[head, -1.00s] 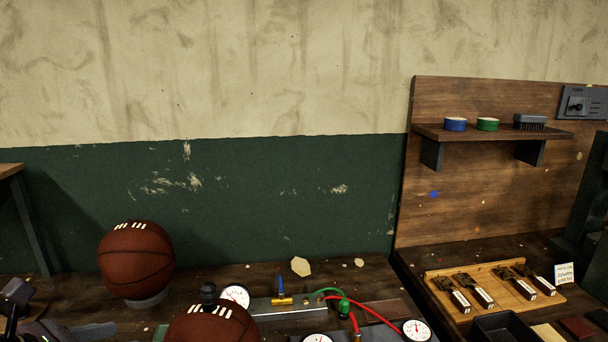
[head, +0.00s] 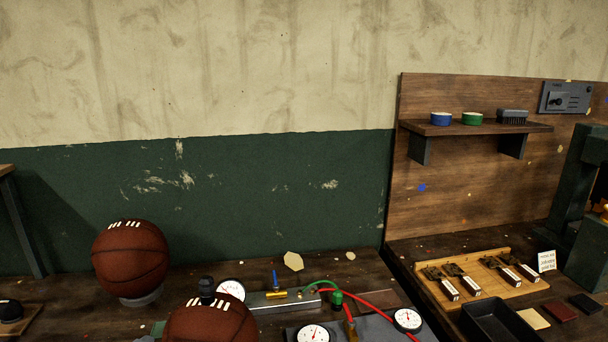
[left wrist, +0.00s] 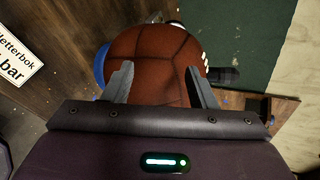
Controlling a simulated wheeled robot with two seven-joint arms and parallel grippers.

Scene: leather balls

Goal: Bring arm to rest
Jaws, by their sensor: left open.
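One brown leather ball (head: 130,262) with white laces rests on a grey ring stand at the left of the bench in the head view. A second ball (head: 212,326) is in front of it, cut by the bottom edge. My left gripper (left wrist: 160,78) is open in the left wrist view, with its two fingers apart. A ball (left wrist: 155,55) lies beyond the fingertips there; I cannot tell which ball, nor the exact gap. My left gripper is out of the head view. My right gripper shows in neither view.
Gauges (head: 313,334), a metal block (head: 285,301) and red and green hoses crowd the bench front. A wooden board of stamps (head: 480,282) and a black tray (head: 497,322) are on the right. A shelf (head: 475,128) hangs above.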

